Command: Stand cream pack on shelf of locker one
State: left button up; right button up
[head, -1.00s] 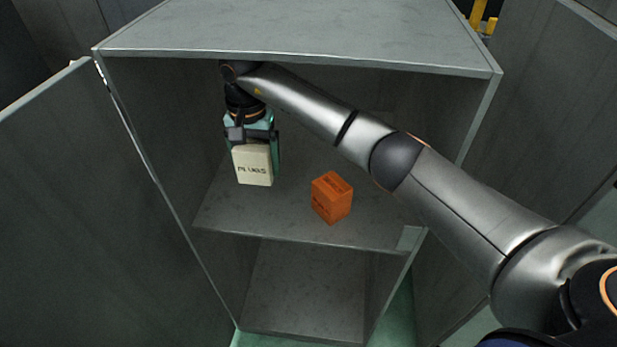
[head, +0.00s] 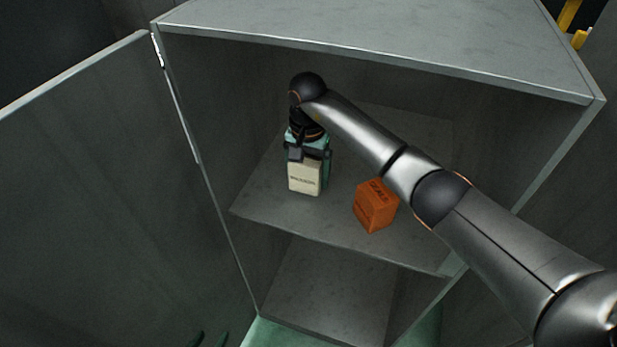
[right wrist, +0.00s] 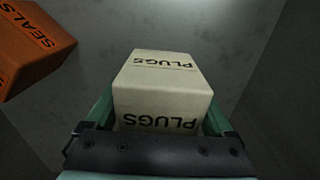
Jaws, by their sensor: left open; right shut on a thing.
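The cream pack (head: 304,177), lettered PLUGS, is upright inside the open locker, over the left part of its shelf (head: 290,222). My right gripper (head: 309,150) comes down from above and is shut on the pack's upper part. In the right wrist view the cream pack (right wrist: 163,90) sits between the two green fingers. I cannot tell whether its base touches the shelf. My left gripper (head: 209,339) barely shows at the bottom edge of the head view, its green fingertips apart, outside the locker.
An orange box (head: 376,207), lettered SEALS, stands on the shelf right of the pack, with a gap between them. The locker door (head: 90,170) stands open at left. The locker roof (head: 380,35) is above my right arm. A lower compartment (head: 325,290) is empty.

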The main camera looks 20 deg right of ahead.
jog(key=shift+f, duration=0.7)
jog(key=shift+f, duration=0.15)
jog(key=o, duration=1.4)
notch_tip(320, 180, up, 12)
jog(key=shift+r+p, duration=0.15)
jog(key=shift+p, duration=0.3)
